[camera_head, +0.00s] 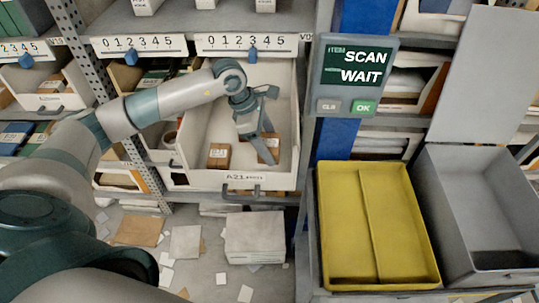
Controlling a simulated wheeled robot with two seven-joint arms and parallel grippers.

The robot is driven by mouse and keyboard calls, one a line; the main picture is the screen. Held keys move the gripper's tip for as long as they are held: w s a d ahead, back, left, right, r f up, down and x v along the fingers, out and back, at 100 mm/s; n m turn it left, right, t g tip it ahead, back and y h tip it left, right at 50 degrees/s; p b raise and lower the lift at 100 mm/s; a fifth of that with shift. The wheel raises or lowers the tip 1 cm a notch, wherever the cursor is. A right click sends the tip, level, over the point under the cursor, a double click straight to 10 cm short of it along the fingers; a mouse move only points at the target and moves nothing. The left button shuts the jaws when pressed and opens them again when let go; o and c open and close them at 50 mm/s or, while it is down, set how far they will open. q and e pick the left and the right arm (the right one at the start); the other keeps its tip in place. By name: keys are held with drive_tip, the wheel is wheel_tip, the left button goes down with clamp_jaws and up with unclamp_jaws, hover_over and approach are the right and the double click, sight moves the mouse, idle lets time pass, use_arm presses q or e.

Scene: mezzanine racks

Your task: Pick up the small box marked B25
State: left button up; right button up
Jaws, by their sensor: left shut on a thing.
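Two small brown boxes with white labels are in the open white bin marked A21 (210,180). One small box (219,155) stands at the front left of the bin, apart from my gripper. The other small box (271,143) is at the front right, partly hidden by my left gripper (260,147). My left gripper reaches down into the bin and is shut on this right box. The box labels are too small to read, so I cannot tell which is B25. My right gripper is not in view.
A yellow tray (345,235) with a divider and an open grey bin (460,190) stand at the right. A screen (358,67) above reads SCAN WAIT, with an OK button. Rack shelves and bins surround the arm. Papers and flat cartons (255,236) lie below.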

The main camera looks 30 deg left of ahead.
sight(276, 144)
use_arm(q)
drive_tip(key=shift+r+b, duration=0.6)
drive_tip(key=shift+r, duration=1.85)
